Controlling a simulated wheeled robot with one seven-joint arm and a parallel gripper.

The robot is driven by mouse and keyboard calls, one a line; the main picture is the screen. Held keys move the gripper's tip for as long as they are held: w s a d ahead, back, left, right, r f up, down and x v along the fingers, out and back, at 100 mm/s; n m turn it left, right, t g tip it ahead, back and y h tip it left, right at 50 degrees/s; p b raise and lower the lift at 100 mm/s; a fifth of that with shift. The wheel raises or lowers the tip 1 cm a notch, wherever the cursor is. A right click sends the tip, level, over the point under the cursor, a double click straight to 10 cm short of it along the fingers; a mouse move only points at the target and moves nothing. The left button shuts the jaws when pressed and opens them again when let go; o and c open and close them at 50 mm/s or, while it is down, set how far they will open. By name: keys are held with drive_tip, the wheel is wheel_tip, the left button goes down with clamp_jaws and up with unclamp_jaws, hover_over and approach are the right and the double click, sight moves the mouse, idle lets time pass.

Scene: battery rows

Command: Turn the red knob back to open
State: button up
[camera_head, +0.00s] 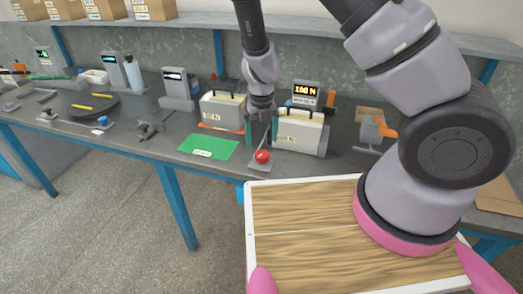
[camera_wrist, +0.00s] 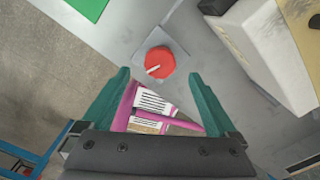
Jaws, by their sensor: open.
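The red knob (camera_head: 262,156) sits on a grey plate near the front edge of the bench, in front of a white box-shaped battery. In the wrist view the red knob (camera_wrist: 160,62) has a pale pointer mark toward its lower left and lies beyond the fingertips. My gripper (camera_wrist: 156,78) has two green fingers spread apart, with nothing held between them. In the head view my gripper (camera_head: 262,133) hangs just above and behind the knob, partly hidden by my arm. The knob and fingers look apart.
A white battery (camera_head: 300,134) with a handle stands right of the gripper, and a second battery (camera_head: 222,112) stands to the left. A display (camera_head: 306,93) reads 100 N behind. A green mat (camera_head: 208,147) lies left of the knob. The bench front edge is close to the knob.

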sight(262, 153)
drive_tip(key=shift+f, duration=2.75)
drive_tip(key=c, duration=1.4)
